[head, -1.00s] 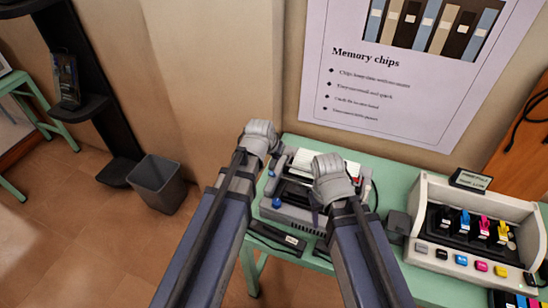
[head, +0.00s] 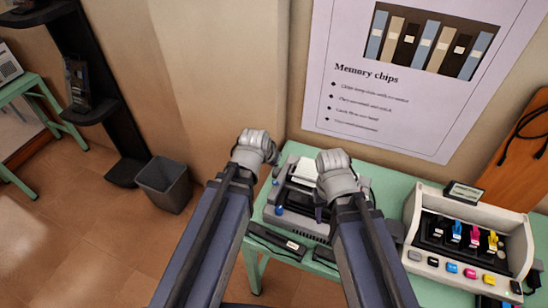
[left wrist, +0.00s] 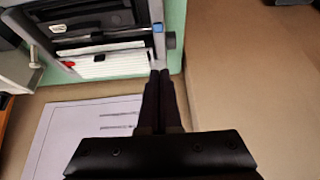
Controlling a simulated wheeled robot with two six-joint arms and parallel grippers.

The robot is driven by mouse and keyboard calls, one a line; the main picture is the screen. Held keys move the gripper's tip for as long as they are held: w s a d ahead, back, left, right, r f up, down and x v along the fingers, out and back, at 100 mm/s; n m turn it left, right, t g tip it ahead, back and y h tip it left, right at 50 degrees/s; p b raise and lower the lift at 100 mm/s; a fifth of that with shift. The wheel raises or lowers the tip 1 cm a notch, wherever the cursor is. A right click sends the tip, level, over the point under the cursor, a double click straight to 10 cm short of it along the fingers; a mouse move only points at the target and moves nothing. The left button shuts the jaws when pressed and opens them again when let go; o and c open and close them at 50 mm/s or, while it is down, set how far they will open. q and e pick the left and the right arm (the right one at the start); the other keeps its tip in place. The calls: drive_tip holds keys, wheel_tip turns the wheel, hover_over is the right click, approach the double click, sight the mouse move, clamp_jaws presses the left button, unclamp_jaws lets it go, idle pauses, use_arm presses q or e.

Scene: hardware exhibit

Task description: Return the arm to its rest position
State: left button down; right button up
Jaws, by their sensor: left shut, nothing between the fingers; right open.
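The green table (head: 397,187) stands against the wall under a "Memory chips" poster (head: 345,105). An ink cartridge display (head: 418,222) is to the right. A dark bin (head: 165,186) and black stand (head: 108,120) are on the left. Open floor lies left of the table.

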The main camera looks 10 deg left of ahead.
use_arm(q)
drive_tip(key=s+d+f+g+y+b, duration=0.1)
drive_tip(key=s+d+f+g+b, duration=0.2)
drive_tip(key=s, duration=0.4)
drive_tip(key=s+d+f+m+g+y+b, duration=0.1)
drive_tip(key=s+d+f+g+b, duration=0.1)
drive_tip(key=s+f, duration=0.3)
drive_tip(key=shift+s+d+f+m+g+b, duration=0.15)
drive_tip(key=shift+s+d+m+g+b, duration=0.2)
drive_tip(key=shift+s+d, duration=0.55)
